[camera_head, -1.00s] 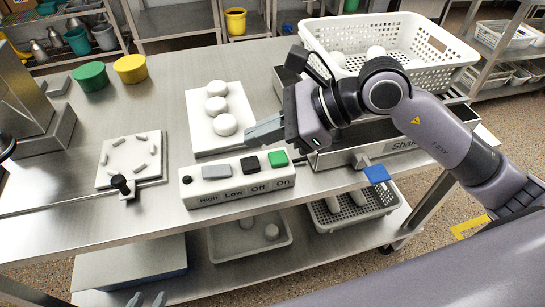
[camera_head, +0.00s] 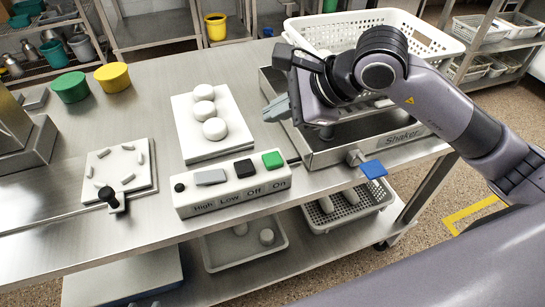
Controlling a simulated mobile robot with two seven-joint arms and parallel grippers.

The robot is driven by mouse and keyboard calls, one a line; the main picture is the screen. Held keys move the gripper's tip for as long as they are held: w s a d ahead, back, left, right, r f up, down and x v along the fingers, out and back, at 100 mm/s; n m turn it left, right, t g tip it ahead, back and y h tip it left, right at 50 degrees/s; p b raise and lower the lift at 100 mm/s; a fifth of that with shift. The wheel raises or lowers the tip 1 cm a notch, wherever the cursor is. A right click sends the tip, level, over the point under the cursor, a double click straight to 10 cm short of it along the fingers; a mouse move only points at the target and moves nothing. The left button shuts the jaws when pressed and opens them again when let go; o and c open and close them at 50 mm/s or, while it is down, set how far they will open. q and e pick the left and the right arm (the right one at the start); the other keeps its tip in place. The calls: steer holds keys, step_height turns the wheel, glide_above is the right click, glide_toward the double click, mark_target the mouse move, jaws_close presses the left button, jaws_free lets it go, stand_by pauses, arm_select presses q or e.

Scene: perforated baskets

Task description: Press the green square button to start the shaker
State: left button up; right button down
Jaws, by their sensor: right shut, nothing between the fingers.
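The green square button (camera_head: 273,159) is at the right end of a white control box (camera_head: 235,199), above the label "On". A black button (camera_head: 246,168) labelled "Off" is beside it, then a grey rocker (camera_head: 211,177) labelled "High" and "Low". The metal shaker (camera_head: 375,147) stands to the right, bearing a white perforated basket (camera_head: 440,72). My right gripper (camera_head: 277,108) is shut and empty, beyond and above the green button and apart from it. I cannot tell whether the button is pressed in. My left gripper is not visible.
A white board with round white pieces (camera_head: 190,148) lies behind the control box. A plate with small grey pieces (camera_head: 95,180) lies left, near green (camera_head: 71,88) and yellow (camera_head: 112,78) cups. A blue-tipped lever (camera_head: 373,169) juts from the shaker's front. The table between is clear.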

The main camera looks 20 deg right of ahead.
steer(key=b, duration=0.5)
glide_above(277, 160)
step_height(277, 160, down, 7)
steer(key=shift+f, duration=0.1)
steer(key=shift+f+b, duration=0.4)
steer(key=shift+f, duration=0.15)
steer(key=shift+a, duration=0.1)
stand_by(1.1)
steer(key=shift+f+b, duration=0.4)
steer(key=shift+b, duration=0.25)
